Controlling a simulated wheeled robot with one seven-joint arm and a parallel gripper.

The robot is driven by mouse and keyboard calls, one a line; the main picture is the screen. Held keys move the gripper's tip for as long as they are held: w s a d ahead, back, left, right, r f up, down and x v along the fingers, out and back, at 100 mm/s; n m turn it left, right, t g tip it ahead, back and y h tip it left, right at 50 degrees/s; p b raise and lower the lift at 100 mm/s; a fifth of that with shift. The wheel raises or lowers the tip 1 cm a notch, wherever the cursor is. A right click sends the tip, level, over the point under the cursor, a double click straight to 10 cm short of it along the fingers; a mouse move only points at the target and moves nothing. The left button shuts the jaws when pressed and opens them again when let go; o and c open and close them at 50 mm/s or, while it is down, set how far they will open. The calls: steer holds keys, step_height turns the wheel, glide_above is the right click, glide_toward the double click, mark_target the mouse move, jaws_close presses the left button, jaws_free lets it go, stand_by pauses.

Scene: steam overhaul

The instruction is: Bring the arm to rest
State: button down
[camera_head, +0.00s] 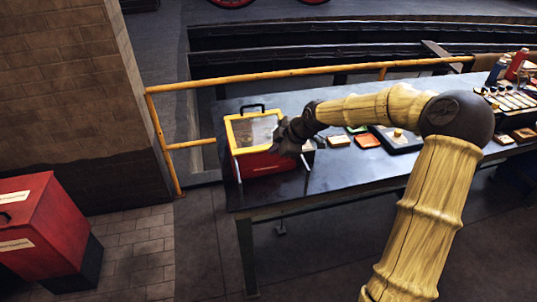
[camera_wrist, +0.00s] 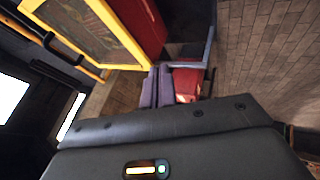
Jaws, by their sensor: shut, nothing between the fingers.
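My arm reaches left over the workbench, bent at the elbow and held out rather than folded. My gripper (camera_head: 284,138) is at the right side of a red box (camera_head: 262,165) with a yellow-framed clear lid (camera_head: 236,150) and a black handle. In the wrist view, the two purple-grey fingers (camera_wrist: 157,87) are together with nothing between them. The yellow lid frame (camera_wrist: 129,42) shows at upper left there, near the fingers; I cannot tell whether they touch it. In the head view the fingertips are hard to make out against the dark wrist.
The dark workbench (camera_head: 330,178) holds small coloured trays (camera_head: 368,141) and a black tray under my forearm, with tools and bottles (camera_head: 517,65) at the far right. A yellow railing (camera_head: 270,77) runs behind. A red bin (camera_head: 45,225) stands on the floor at left, by a brick pillar.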

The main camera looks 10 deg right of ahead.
steer(key=shift+s+d+r, duration=0.2)
steer(key=shift+d+r, duration=0.05)
steer(key=shift+r, duration=0.15)
steer(key=s+a+f+m+g+h, duration=0.1)
steer(key=s+f+m+h, duration=0.15)
steer(key=s, duration=0.35)
steer(key=s+a+f+m+g+h, duration=0.1)
steer(key=s+f+m+g, duration=0.1)
steer(key=s+m, duration=0.25)
steer(key=s+d+r+m+h, duration=0.1)
steer(key=s+d+m, duration=0.1)
steer(key=s+m, duration=0.3)
steer(key=s+d+m, duration=0.1)
steer(key=s+m, duration=0.4)
steer(key=s, duration=0.6)
steer(key=shift+s+d+r+m+h, duration=0.2)
steer(key=shift+d+r+m+h, duration=0.15)
steer(key=shift+m, duration=0.05)
